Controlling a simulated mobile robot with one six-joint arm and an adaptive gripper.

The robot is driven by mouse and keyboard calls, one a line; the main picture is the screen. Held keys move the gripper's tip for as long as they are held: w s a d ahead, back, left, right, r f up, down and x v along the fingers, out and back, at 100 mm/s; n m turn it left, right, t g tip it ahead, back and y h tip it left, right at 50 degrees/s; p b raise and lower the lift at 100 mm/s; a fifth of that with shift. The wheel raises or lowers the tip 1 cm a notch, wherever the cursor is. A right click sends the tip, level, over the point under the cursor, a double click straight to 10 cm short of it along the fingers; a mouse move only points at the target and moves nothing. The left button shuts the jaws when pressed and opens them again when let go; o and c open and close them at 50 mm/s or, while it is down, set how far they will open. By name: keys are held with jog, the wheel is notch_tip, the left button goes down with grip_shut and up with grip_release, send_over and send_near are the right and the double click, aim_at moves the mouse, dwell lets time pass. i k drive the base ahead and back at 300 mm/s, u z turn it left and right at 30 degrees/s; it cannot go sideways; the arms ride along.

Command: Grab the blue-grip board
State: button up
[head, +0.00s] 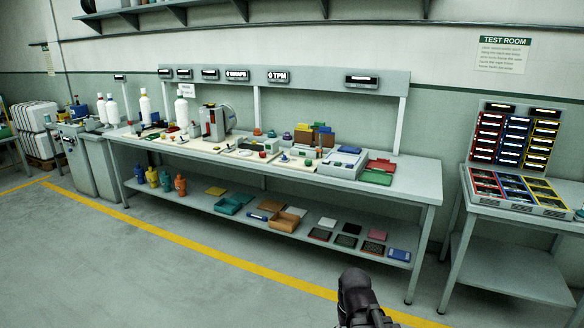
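No board with a plainly readable blue grip stands out at this distance. A small blue flat piece (399,254) lies at the right end of the workbench's lower shelf. Beside it lie dark flat boards with thin coloured edges, among them one dark board (346,241). The rack at right holds rows of red, blue and yellow pieces, including a blue column (514,140). The dark end of my arm with my gripper (356,284) shows at the bottom edge, well short of the bench. Its fingers cannot be made out.
A long grey workbench (405,182) carries bottles, a machine and trays. The rack stands on a separate grey table (505,262) at right, with a narrow gap between. Grey bins (98,160) stand at left. The floor in front is clear, crossed by a yellow line (200,243).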

aim_at(328, 137)
jog(key=z, duration=0.15)
jog(key=i, duration=3.25)
